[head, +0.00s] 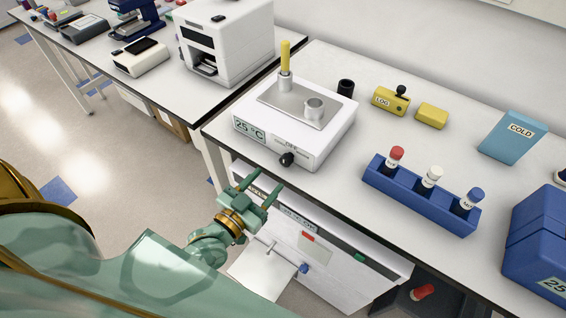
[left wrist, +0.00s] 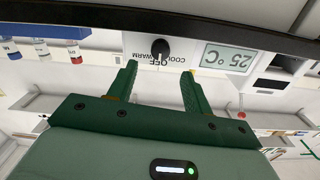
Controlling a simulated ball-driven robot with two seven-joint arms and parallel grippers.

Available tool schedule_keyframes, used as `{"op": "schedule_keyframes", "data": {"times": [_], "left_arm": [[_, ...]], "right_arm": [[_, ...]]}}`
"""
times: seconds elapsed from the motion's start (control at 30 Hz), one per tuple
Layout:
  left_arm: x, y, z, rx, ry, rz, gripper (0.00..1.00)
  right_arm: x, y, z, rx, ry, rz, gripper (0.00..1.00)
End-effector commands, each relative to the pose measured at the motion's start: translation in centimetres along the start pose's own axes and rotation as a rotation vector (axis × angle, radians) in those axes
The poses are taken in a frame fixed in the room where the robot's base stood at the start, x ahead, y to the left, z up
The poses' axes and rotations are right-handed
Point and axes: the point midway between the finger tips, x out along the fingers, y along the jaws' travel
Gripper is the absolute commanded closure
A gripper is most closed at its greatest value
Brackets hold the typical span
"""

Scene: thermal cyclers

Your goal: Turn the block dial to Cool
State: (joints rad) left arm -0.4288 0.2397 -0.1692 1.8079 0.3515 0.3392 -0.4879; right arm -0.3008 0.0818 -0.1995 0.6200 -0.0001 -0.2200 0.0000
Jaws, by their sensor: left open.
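The block dial (head: 287,159) is a small black knob on the front face of a white heating block unit (head: 322,140). The unit's display (head: 249,130) reads 25 °C. In the left wrist view, which is upside down, the dial (left wrist: 160,49) sits beside printed words for Cool, Off and Warm. Its exact pointing cannot be told. My left gripper (head: 268,178) is open and empty, in front of and slightly below the dial. In the left wrist view its fingertips (left wrist: 159,69) lie on either side of the dial's line, apart from it. My right gripper is not in view.
A blue rack (head: 420,205) with three capped tubes stands right of the unit. A yellow LOG block (head: 391,101) and a blue COLD box (head: 513,137) are behind. A yellow-handled tool (head: 285,59) stands on the unit. The bench's front edge runs below the dial.

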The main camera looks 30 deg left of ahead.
Motion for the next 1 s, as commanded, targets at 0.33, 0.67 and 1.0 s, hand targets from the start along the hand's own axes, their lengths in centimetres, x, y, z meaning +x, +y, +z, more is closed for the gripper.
{"op": "schedule_keyframes", "data": {"times": [0.33, 0.67, 1.0], "left_arm": [[6.8, 0.0, 0.1, 0.0, -0.001, 0.0, 0.5], [7.9, 0.0, 0.1, 0.0, -0.002, 0.0, 0.5], [7.8, 0.0, 0.1, 0.0, -0.002, 0.0, 0.95]], "right_arm": [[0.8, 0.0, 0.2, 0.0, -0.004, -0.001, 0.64], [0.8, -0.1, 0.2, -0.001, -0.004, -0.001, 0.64], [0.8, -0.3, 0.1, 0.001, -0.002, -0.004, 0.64]]}}
